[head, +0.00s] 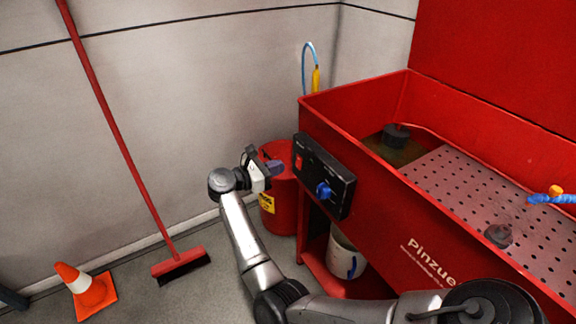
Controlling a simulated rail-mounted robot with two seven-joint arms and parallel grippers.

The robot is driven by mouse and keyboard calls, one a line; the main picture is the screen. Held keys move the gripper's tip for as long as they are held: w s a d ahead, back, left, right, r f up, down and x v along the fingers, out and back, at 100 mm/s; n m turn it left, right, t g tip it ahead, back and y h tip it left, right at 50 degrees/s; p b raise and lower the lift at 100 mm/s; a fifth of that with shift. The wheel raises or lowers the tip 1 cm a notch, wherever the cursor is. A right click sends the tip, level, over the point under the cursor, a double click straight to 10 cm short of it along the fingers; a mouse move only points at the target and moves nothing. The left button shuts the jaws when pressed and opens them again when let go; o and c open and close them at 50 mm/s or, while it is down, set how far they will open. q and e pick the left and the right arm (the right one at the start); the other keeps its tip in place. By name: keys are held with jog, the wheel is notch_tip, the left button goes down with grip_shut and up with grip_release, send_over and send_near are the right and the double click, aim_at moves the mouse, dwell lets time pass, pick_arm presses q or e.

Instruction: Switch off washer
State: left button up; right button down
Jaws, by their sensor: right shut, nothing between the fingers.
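The washer (390,210) is a large red open sink on the right, marked "Pinzue". A black control panel (323,175) sits on its left outer side. The panel has a small red switch (298,162) at its left end and a blue knob (323,190) lower right. My right gripper (276,167) is shut and empty, just left of the panel, with its tips pointing towards the red switch. A small gap seems to separate them, but I cannot tell its exact size. My left gripper is out of view.
A red drum (279,212) stands behind my right gripper. A white bucket (345,258) sits below the washer. A red broom (180,262) leans on the wall, beside an orange cone (86,290). A perforated tray (470,185) lies inside the sink.

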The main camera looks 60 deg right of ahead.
pick_arm(q)
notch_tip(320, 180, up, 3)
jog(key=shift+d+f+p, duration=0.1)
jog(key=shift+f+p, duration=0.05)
jog(key=shift+p, duration=0.7)
pick_arm(e)
jog(key=v, duration=0.9)
jog(key=shift+r, duration=0.2)
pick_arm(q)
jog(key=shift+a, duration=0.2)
